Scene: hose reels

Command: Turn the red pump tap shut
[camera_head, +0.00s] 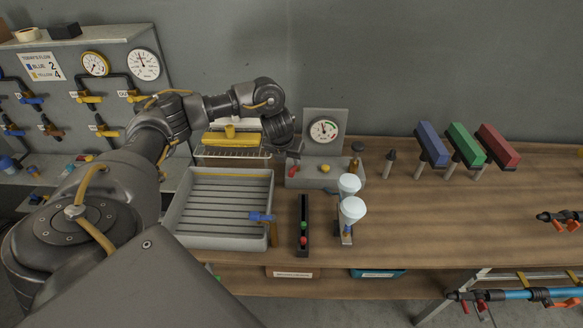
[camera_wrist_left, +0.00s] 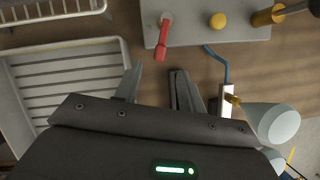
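The red pump tap (camera_head: 293,171) is a small red lever on the left part of the grey pump base (camera_head: 312,176), below a round gauge. In the left wrist view the red tap (camera_wrist_left: 163,38) hangs from the base's near edge, its knob end towards me. My left gripper (camera_head: 284,148) is close by the tap in the head view, its fingers mostly hidden by the hand. In the left wrist view my left gripper (camera_wrist_left: 156,84) is open and empty; the tap lies ahead of the gap between the fingers, apart from both. My right gripper is not in view.
A slatted grey tray (camera_head: 222,206) with a blue tap (camera_head: 262,217) stands left. A black holder (camera_head: 303,225) and white cups (camera_head: 351,209) stand in front of the pump. Blue, green and red blocks (camera_head: 497,145) stand at right. The right middle of the bench is clear.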

